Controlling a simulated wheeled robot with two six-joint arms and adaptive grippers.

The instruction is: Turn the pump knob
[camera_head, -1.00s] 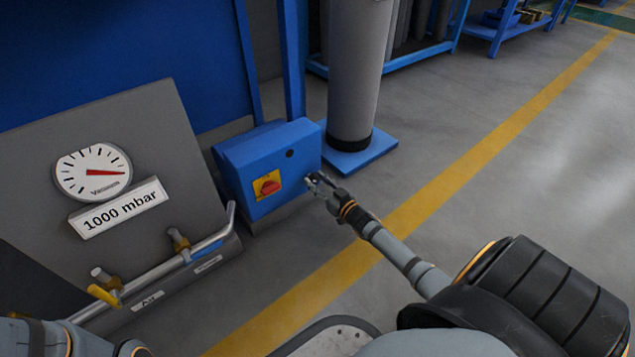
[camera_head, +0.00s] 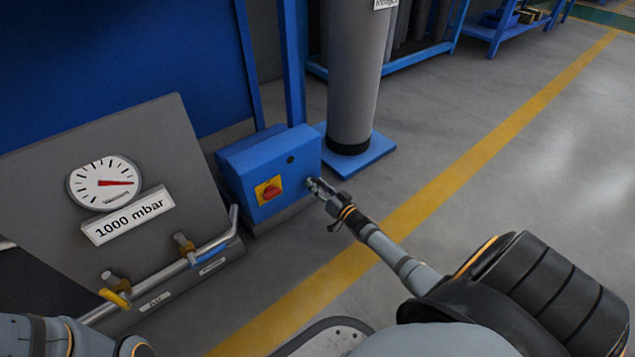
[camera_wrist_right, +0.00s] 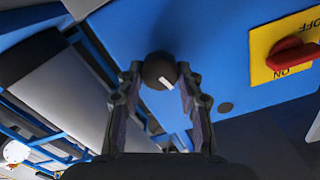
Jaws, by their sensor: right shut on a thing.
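The blue pump box (camera_head: 245,165) stands on the floor left of the grey column, with a red rotary switch (camera_head: 270,190) on a yellow plate. My right gripper (camera_head: 314,185) is at the right part of its front face. In the right wrist view, the two fingers of the gripper (camera_wrist_right: 160,76) are shut on a round black knob (camera_wrist_right: 158,68) with a white mark. The red switch with ON and OFF lettering (camera_wrist_right: 292,54) is beside it, apart from the fingers. In the head view the knob is mostly hidden by the fingers. My left gripper is out of view.
A grey panel (camera_head: 150,130) with a vacuum gauge (camera_head: 104,183) and a 1000 mbar sign stands at left, with a pipe and valves below. A grey cylinder (camera_head: 354,80) stands on a blue base behind the box. The floor at right is clear.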

